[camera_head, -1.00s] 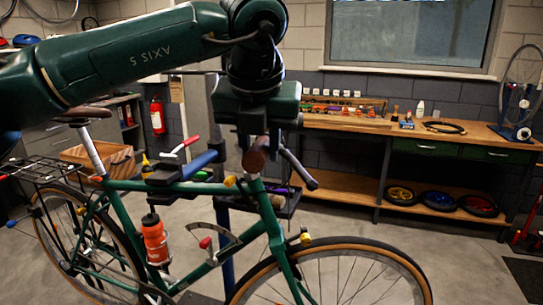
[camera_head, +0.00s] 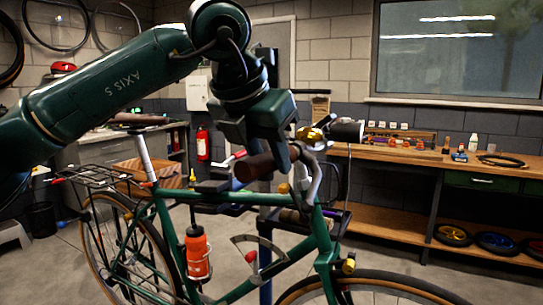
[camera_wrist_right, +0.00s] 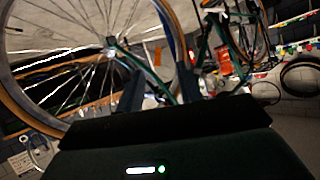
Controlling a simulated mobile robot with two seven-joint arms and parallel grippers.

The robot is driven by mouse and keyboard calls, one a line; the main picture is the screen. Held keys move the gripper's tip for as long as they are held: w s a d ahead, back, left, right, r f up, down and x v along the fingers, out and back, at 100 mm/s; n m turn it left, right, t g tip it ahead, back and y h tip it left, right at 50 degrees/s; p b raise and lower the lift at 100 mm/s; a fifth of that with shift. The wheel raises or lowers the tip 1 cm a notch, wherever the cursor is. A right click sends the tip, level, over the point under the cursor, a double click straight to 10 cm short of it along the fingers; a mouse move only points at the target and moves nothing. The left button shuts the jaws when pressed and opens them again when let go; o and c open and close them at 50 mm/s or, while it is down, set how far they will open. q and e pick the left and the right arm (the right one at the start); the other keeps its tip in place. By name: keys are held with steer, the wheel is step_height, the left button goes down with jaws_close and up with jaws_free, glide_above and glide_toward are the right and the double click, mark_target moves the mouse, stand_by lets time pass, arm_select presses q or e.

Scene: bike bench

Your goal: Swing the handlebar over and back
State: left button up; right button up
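The green bike stands in the head view with its frame (camera_head: 262,198) side-on and its front wheel (camera_head: 380,285) at lower right. Its handlebar (camera_head: 312,182) has a brown grip (camera_head: 256,170) pointing towards me, a gold bell (camera_head: 311,134) and a far grip (camera_head: 347,131). My left gripper (camera_head: 258,150) reaches down over the near brown grip and appears shut on it; the fingertips are partly hidden. My right gripper (camera_wrist_right: 159,88) shows only in the right wrist view. Its fingers are apart and empty, with a spoked wheel (camera_wrist_right: 75,55) and green bike tubing beyond.
A wooden workbench (camera_head: 400,153) with small items runs along the back wall. Coloured wheels (camera_head: 453,235) lie on its lower shelf. An orange bottle (camera_head: 197,253) is on the frame, and a rear rack (camera_head: 88,175) stands at left. Floor is open at right.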

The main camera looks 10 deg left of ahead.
arm_select(q)
steer(key=o, duration=0.3)
steer(key=shift+o, duration=0.2)
steer(key=v, duration=1.3)
steer(key=shift+s, duration=0.15)
